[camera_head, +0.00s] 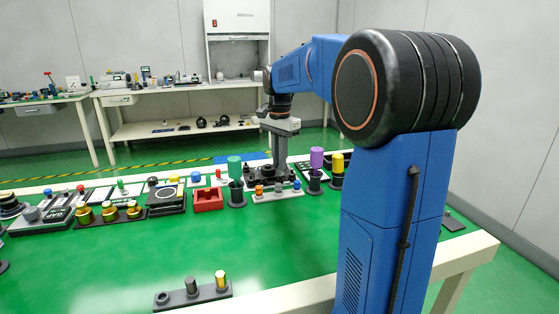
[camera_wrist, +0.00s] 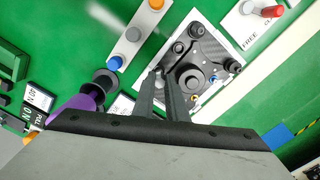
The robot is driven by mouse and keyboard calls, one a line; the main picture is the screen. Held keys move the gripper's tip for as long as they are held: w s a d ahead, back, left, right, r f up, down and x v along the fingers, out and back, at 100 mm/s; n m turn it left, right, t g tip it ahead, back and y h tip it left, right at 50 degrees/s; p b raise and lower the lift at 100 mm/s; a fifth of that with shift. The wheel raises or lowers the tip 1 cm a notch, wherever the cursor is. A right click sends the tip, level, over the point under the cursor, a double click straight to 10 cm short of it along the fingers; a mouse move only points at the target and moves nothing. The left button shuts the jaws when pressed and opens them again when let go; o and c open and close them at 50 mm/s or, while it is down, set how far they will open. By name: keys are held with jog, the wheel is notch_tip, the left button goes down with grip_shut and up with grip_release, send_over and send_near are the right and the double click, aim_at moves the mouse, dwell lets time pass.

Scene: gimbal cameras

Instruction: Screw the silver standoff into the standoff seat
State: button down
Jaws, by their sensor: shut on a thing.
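My gripper (camera_wrist: 163,80) points down at the back of the green table, and it also shows in the head view (camera_head: 281,178). Its fingers are close together at the left edge of a black plate assembly (camera_wrist: 190,75). A small greyish piece, apparently the silver standoff (camera_wrist: 159,71), shows at the fingertips; most of it is hidden. The plate has a round black hub in its middle and several dark round corner posts. A small gold spot and a blue spot show on its near side. I cannot tell which point is the standoff seat, or whether the standoff touches it.
A grey strip with orange, grey and blue knobs (camera_wrist: 133,35) lies left of the plate. A purple-topped holder (camera_wrist: 90,97) stands at lower left. A red knob (camera_wrist: 272,11) is at upper right.

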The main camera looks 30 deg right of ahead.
jog(key=shift+f, duration=0.8)
jog(key=c, duration=1.7)
grip_release()
notch_tip(320, 180, up, 17)
jog(key=shift+r, duration=0.2)
